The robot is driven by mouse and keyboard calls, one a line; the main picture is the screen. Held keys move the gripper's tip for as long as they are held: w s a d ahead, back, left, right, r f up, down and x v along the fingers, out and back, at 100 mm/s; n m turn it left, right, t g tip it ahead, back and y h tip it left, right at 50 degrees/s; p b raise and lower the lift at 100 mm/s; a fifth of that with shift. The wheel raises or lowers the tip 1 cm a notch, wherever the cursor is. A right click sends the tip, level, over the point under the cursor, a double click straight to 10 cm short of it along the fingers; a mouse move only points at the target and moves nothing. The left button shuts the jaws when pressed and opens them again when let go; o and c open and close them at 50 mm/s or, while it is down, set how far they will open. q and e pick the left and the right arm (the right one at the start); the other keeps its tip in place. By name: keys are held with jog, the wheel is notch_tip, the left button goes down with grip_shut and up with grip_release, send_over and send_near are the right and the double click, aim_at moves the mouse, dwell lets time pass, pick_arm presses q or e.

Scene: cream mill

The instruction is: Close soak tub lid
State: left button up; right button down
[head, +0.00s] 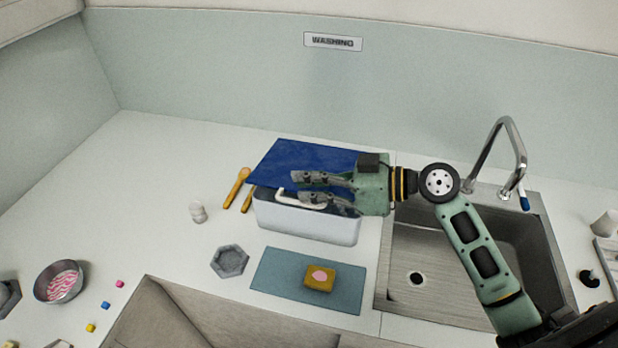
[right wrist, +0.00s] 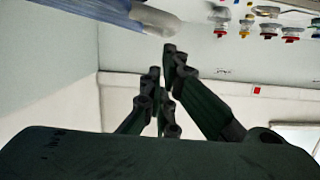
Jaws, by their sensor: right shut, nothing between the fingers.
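The soak tub (head: 310,226) is a pale grey-white box on the counter, left of the sink. Its blue lid (head: 290,155) is raised at the back, leaving the dark inside partly visible. A white bar-like handle (head: 284,196) shows at the front of the tub opening, partly behind my fingers. My right gripper (head: 306,188) reaches in from the right, in front of the lid and over the tub opening. It is shut and empty; contact with the lid is unclear. In the right wrist view, a blue and white edge (right wrist: 120,12) lies beyond the fingers (right wrist: 165,90). My left gripper is not in view.
The sink (head: 440,270) and tap (head: 513,150) stand at the right. Yellow-handled tools (head: 238,185) and a small white item (head: 198,212) are left of the tub. A blue-grey mat (head: 270,275) with a yellow sponge (head: 333,284) and a grey hexagonal dish (head: 230,262) lie in front.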

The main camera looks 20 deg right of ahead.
pick_arm(q)
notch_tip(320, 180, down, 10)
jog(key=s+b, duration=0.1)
jog(key=b, duration=0.9)
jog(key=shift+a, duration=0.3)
pick_arm(e)
notch_tip(320, 180, down, 7)
jog(key=s+a+n, duration=0.1)
jog(key=n, duration=0.1)
jog(key=shift+s+t, duration=0.3)
jog(key=shift+t, duration=0.1)
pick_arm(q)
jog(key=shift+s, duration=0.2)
pick_arm(e)
jog(key=shift+a, duration=0.1)
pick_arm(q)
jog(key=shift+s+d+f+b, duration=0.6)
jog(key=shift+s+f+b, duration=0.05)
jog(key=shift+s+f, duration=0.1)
pick_arm(e)
jog(key=s+d+r, duration=0.6)
jog(key=d, duration=0.1)
jog(key=shift+s+d+r, duration=0.2)
jog(key=shift+r, duration=0.15)
